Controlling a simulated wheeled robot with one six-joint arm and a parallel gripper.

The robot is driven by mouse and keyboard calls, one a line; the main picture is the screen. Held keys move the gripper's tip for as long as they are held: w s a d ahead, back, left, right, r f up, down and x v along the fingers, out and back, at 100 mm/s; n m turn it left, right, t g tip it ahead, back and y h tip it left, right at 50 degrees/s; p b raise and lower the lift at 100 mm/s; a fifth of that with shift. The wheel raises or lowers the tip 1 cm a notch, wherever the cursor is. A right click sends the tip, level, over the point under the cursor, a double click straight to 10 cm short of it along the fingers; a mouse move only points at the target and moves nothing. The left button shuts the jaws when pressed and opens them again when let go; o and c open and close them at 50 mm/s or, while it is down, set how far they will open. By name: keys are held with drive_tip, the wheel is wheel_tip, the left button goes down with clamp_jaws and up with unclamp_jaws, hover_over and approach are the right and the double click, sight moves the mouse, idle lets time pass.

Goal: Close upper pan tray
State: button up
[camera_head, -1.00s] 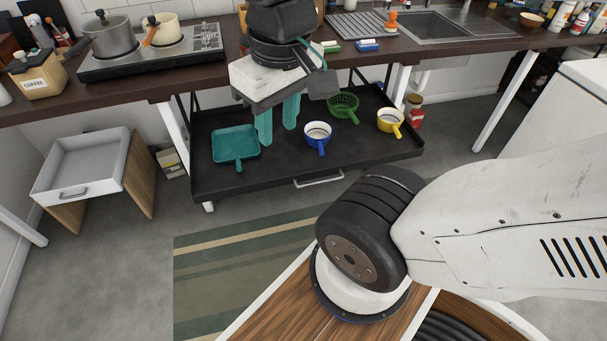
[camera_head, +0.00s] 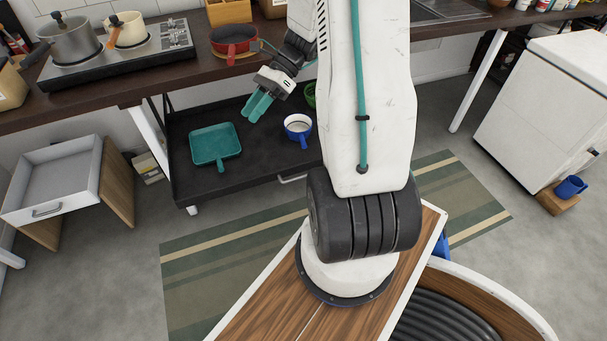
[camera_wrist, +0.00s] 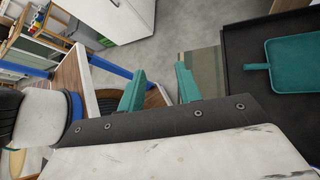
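The upper pan tray (camera_head: 255,160) is a wide black tray below the counter. It is pulled out, with pans in it, and its right part is hidden behind my arm. Part of its pale front handle (camera_head: 292,179) shows beside my arm. My gripper (camera_head: 256,108) has teal fingers and hangs above the back middle of the tray, not touching it. In the wrist view the fingers of my gripper (camera_wrist: 158,86) are apart with nothing between them. The black tray (camera_wrist: 241,80) also shows at the right of that view.
A teal square pan (camera_head: 215,145), a blue pan (camera_head: 298,124) and a green colander (camera_head: 309,95) lie in the tray. A red pan (camera_head: 233,40) stands on the counter above. An open white drawer (camera_head: 62,180) is at the left. The striped rug (camera_head: 215,270) is clear.

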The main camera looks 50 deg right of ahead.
drive_tip(key=d+f+m+t+y, duration=0.1)
drive_tip(key=d+f+m+t, duration=0.4)
drive_tip(key=d+f+m, duration=0.5)
drive_tip(key=s+d+f+m+t+h, duration=0.2)
drive_tip(key=s+f+m+t+h, duration=0.15)
drive_tip(key=f+m, duration=0.4)
drive_tip(key=s+d+f+m+t+h, duration=0.25)
drive_tip(key=s+f+m, duration=0.2)
drive_tip(key=f, duration=0.65)
drive_tip(key=s+d+f+m+t+h, duration=0.2)
drive_tip(key=s+f+m+t, duration=0.1)
drive_tip(key=f+m, duration=0.5)
drive_tip(key=shift+n, duration=0.5)
drive_tip(key=x, duration=0.6)
drive_tip(key=shift+w+f, duration=0.25)
drive_tip(key=shift+w, duration=0.1)
drive_tip(key=shift+c, duration=0.3)
clamp_jaws()
